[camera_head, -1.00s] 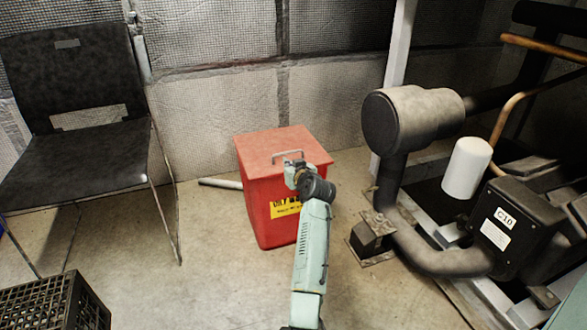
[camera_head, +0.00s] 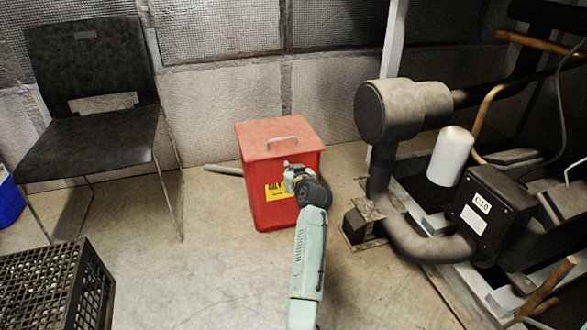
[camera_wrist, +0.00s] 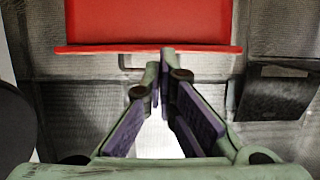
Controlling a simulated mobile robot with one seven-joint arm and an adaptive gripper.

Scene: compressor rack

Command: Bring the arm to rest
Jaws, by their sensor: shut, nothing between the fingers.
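My gripper (camera_head: 293,172) is at the end of my pale green arm, in front of the red box in the head view. In the wrist view my gripper's fingers (camera_wrist: 162,62) come together at the tips, shut and empty. The red box (camera_head: 258,172) stands upright on the floor with its lid closed and a metal handle on top. My gripper overlaps the box's front right side in the picture; I cannot tell the exact gap. The box also shows at the top of the wrist view (camera_wrist: 150,22).
A black chair (camera_head: 95,140) stands left and a black crate (camera_head: 85,295) front left. Pipework with a dark cylinder (camera_head: 400,110) and a black unit marked C10 (camera_head: 490,218) fills the right. Floor between crate and pipework is open.

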